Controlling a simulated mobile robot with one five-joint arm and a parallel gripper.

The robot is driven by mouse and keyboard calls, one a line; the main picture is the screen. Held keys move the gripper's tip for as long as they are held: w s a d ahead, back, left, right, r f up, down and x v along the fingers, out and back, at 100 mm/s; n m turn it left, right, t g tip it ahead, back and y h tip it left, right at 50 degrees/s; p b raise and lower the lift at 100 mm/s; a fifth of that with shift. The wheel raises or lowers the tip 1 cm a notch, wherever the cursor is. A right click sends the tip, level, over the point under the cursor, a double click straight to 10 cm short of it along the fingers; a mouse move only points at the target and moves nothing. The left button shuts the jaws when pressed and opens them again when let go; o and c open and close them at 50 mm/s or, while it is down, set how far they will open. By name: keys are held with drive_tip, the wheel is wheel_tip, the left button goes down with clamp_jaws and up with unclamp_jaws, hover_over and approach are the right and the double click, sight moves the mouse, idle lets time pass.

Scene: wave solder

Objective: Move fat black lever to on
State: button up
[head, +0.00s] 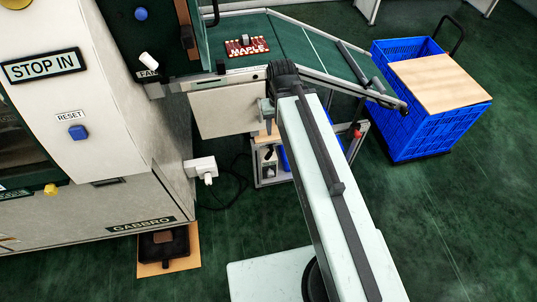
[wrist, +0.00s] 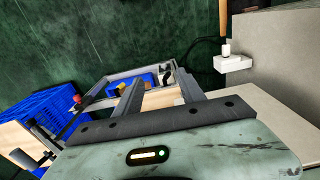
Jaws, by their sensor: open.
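I cannot pick out the fat black lever for certain. The head view shows my gripper (head: 266,110) only partly, beyond my arm, near the hanging beige panel (head: 225,108). In the wrist view my gripper (wrist: 160,78) has its two grey fingers apart with nothing between them. A small lower stand with a blue bin (wrist: 118,84) shows beyond the fingers.
The GABBRO machine (head: 90,215) fills the left, with a blue RESET button (head: 78,132) and a white FAN knob (head: 148,61). A green conveyor (head: 290,40) carries a red MAPLE board (head: 246,48). A blue crate (head: 425,125) stands right. Floor at lower right is clear.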

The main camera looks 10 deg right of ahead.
drive_tip(key=w+f+m+t+b, duration=0.1)
drive_tip(key=w+f+m+b, duration=0.15)
drive_tip(key=f+b, duration=0.65)
drive_tip(key=w+f+m+t+b, duration=0.1)
drive_tip(key=w+f+b, duration=0.2)
drive_tip(key=f+b, duration=0.65)
drive_tip(key=m+t+b, duration=0.4)
drive_tip(key=b, duration=1.4)
approach(270, 154)
drive_tip(key=x, duration=0.4)
drive_tip(key=shift+d+f, duration=0.1)
drive_tip(key=shift+f, duration=0.25)
drive_tip(key=shift+w+r, duration=0.1)
drive_tip(key=shift+w, duration=0.05)
